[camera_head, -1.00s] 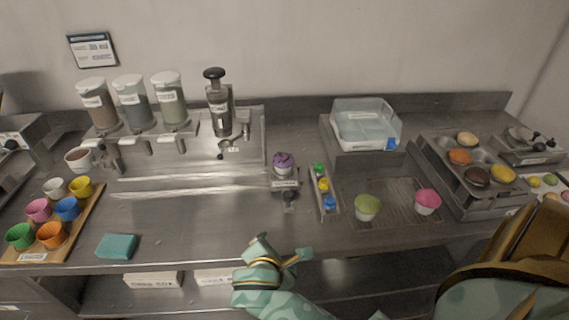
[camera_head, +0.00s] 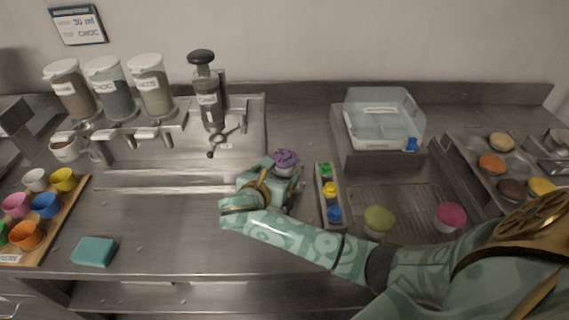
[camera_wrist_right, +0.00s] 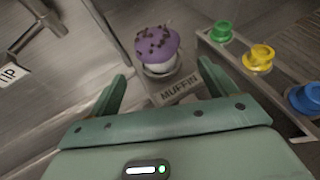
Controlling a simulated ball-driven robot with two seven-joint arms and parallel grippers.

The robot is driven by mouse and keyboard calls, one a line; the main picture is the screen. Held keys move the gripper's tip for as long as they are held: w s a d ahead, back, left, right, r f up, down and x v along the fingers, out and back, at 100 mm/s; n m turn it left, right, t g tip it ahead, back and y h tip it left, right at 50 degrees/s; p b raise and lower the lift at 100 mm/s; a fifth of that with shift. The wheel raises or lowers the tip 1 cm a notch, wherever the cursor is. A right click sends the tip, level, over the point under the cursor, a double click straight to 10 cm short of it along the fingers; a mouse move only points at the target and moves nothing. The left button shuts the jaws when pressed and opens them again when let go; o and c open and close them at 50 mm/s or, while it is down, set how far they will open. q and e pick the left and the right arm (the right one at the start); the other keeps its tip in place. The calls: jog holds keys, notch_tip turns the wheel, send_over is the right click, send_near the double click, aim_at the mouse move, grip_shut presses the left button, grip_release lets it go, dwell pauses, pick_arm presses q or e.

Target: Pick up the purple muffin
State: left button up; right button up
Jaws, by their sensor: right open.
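The purple muffin (camera_head: 285,161) has a purple top with dark bits and sits upright in a pale cup on a small stand, in the middle of the counter. In the right wrist view the muffin (camera_wrist_right: 158,48) is ahead of the fingers, above a label reading "MUFFIN". My right gripper (camera_head: 275,172) is close to the muffin on its near left side, and its tip partly covers the stand. In the right wrist view the right gripper (camera_wrist_right: 163,78) is open, with a finger on each side of the label and nothing between them. My left gripper is not in view.
A narrow rack with green, yellow and blue pieces (camera_head: 328,190) stands just right of the muffin. A metal dispenser (camera_head: 211,105) stands at the back left. A teal sponge (camera_head: 94,251) lies at the front left.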

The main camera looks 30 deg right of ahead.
aim_at(280, 168)
jog(key=shift+w+d+f, duration=0.3)
jog(key=shift+w+d, duration=0.05)
jog(key=shift+d, duration=0.1)
jog(key=shift+w+d+f, duration=0.1)
jog(key=shift+w+d, duration=0.15)
jog(key=shift+d, duration=0.05)
jog(key=b+x, duration=0.2)
jog(key=x, duration=0.3)
jog(key=shift+w, duration=0.1)
jog(key=shift+a+r, duration=0.1)
jog(key=shift+r, duration=0.2)
jog(key=shift+c, duration=1.2)
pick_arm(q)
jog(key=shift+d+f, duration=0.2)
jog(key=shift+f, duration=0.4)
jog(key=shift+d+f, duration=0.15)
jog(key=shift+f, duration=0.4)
pick_arm(e)
jog(key=c, duration=0.7)
